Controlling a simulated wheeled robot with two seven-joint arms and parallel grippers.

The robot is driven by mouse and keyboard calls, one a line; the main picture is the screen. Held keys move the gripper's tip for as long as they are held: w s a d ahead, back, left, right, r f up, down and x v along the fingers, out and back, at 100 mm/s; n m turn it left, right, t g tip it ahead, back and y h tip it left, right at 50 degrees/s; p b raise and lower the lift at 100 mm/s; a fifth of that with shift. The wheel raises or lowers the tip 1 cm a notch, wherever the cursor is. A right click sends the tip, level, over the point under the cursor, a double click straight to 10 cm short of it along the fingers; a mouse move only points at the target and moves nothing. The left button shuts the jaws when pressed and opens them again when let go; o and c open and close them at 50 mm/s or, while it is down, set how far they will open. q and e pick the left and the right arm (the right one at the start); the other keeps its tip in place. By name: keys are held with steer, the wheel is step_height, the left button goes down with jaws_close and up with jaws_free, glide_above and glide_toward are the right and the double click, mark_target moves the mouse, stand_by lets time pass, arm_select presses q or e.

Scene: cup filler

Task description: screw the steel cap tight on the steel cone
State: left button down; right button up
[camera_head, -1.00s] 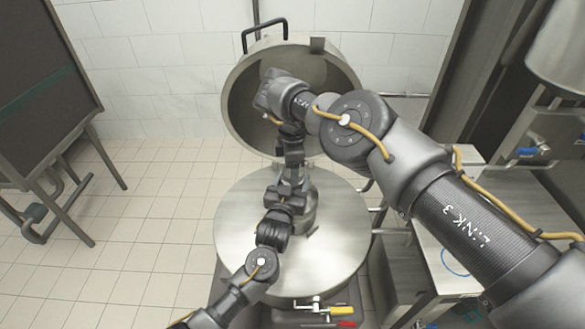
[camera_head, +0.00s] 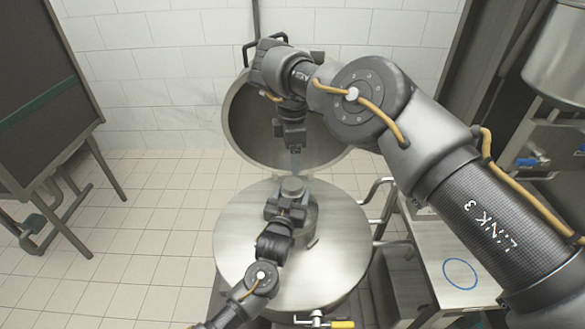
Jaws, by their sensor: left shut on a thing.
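The steel cone (camera_head: 312,222) stands on the round steel lid-like top (camera_head: 235,245) of the vessel in front of me, partly hidden by my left gripper. A small round steel piece, which looks like the cap (camera_head: 292,186), sits at its upper end; I cannot tell how tight it is. My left gripper (camera_head: 288,204) reaches in from below and is shut on the cone's near side. My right gripper (camera_head: 295,166) points down above the cap, apart from it. Its fingers are too small to tell whether they are open.
A large round steel lid (camera_head: 238,115) stands raised behind the vessel. A side table (camera_head: 440,240) with a blue ring mark is at the right. A dark panel on legs (camera_head: 40,90) stands at the left.

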steer(key=shift+r, duration=1.15)
arm_select(q)
steer(key=shift+c, duration=1.2)
jaws_free()
steer(key=shift+s+a+f, duration=0.1)
steer(key=shift+s, duration=0.5)
steer(key=b+v, duration=0.2)
steer(key=v, duration=0.7)
steer(key=shift+s, duration=0.3)
arm_select(e)
step_height(320, 180, down, 2)
arm_select(q)
steer(key=shift+a, duration=0.1)
